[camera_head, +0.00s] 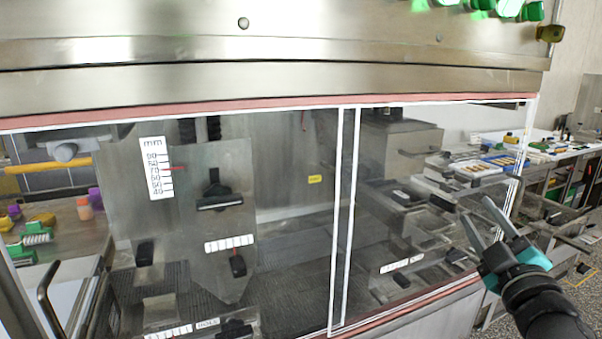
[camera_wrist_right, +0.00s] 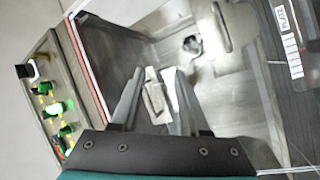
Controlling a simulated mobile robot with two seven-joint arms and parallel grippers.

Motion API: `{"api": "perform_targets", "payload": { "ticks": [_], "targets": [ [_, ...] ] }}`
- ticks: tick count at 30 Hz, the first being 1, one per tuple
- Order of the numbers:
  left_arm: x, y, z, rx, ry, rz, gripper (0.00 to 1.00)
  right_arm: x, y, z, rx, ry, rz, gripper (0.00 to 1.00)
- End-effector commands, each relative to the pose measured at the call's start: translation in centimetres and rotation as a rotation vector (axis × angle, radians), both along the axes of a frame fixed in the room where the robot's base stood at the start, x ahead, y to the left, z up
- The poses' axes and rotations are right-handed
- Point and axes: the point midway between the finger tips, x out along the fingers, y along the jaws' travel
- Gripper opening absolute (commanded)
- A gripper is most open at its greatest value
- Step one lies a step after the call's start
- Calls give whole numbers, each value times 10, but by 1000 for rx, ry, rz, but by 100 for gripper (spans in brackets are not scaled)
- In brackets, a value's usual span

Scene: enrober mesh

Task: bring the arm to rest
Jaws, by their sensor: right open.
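My right gripper (camera_head: 487,222) is at the lower right of the head view, on a black and teal wrist. Its two grey fingers are spread apart with nothing between them. It is in front of the right end of the enrober's clear window (camera_head: 285,215). In the right wrist view the open fingers (camera_wrist_right: 158,82) reach up the picture, with the machine's metal parts blurred behind them. My left gripper is in neither view.
The steel enrober housing (camera_head: 250,60) fills the top. Behind the window are a millimetre scale (camera_head: 155,168) and black handles (camera_head: 237,265). A side bench (camera_head: 540,150) with trays stands at the far right. Floor shows at the lower right.

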Motion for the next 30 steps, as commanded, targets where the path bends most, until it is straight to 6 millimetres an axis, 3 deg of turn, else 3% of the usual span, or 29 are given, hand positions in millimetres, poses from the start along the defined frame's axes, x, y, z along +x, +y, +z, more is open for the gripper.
{"api": "perform_targets", "payload": {
  "ticks": [1,6,9,12,18,23,30],
  "targets": [
    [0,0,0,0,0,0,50,-10,4,-42,106,102,-40,45],
    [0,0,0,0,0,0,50,-63,22,-159,378,446,-177,45],
    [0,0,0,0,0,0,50,-107,42,-216,506,655,-243,45],
    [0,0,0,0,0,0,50,-152,64,-258,608,846,-295,45],
    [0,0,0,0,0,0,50,-233,108,-304,747,1154,-353,45],
    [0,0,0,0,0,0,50,-291,143,-319,834,1371,-374,45],
    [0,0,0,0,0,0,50,-279,141,-374,818,1387,-388,45]
  ]
}}
